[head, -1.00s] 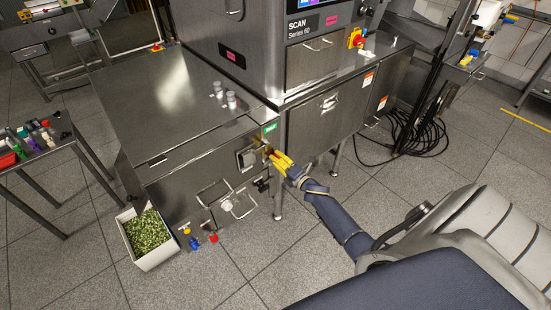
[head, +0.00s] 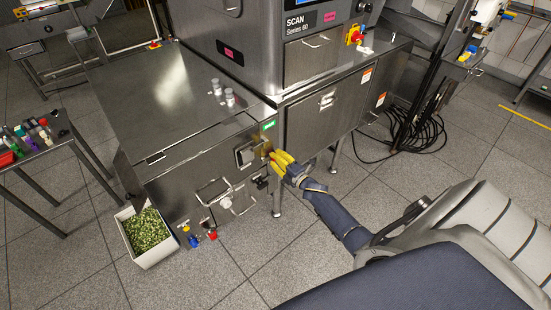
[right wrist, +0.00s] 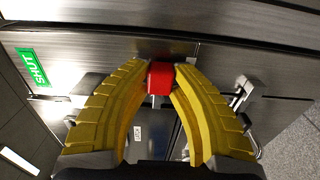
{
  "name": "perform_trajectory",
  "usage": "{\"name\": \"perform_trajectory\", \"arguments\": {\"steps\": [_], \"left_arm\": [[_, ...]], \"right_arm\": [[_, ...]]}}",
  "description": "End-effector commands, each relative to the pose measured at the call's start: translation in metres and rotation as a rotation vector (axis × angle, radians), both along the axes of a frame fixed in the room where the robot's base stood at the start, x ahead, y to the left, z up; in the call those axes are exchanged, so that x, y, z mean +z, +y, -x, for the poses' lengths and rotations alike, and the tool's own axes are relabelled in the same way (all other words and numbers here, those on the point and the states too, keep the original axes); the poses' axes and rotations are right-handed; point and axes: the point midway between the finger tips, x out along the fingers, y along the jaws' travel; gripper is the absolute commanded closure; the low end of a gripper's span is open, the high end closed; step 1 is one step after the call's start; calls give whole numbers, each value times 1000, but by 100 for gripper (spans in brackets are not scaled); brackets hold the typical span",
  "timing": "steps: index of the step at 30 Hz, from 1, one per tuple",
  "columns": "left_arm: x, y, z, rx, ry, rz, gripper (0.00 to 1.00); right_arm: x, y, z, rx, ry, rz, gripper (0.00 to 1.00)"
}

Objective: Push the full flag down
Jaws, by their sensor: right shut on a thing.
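My right gripper (head: 273,157) is at the front of the steel cabinet, near its right corner, below a small green label (head: 268,126). In the right wrist view its yellow fingers (right wrist: 161,72) are shut on a small red block (right wrist: 160,78), which looks like the flag. The block sits between the fingertips, close to the steel front. The fingers hide most of it in the head view. The green label reads "SHUT" in the right wrist view (right wrist: 32,67). My left gripper is not in view.
A metal handle plate (head: 250,153) is just left of my right gripper. A wire handle (head: 241,203) and blue and red knobs are lower on the cabinet front (head: 185,205). Two small jars (head: 229,97) stand on top. A white bin (head: 150,256) of green pieces is on the floor.

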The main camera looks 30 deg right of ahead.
Motion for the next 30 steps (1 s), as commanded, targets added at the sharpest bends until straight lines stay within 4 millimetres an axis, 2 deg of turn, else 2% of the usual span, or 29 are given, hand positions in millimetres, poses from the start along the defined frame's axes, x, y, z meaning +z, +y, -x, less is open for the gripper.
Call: {"name": "perform_trajectory", "arguments": {"steps": [4, 5, 10, 20, 25, 30], "left_arm": [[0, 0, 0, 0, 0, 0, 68], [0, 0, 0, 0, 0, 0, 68], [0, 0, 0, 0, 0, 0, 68], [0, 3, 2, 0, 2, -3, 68], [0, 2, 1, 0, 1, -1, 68], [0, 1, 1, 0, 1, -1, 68]], "right_arm": [[1, 0, 0, 0, -1, -1, 100], [0, 0, 0, 0, -1, -1, 74], [0, 0, 0, 0, 0, 0, 54], [0, 0, 3, 0, 1, 1, 53], [-1, -2, 19, 0, 2, 1, 53], [-1, -5, 47, 0, 2, 1, 53]]}}
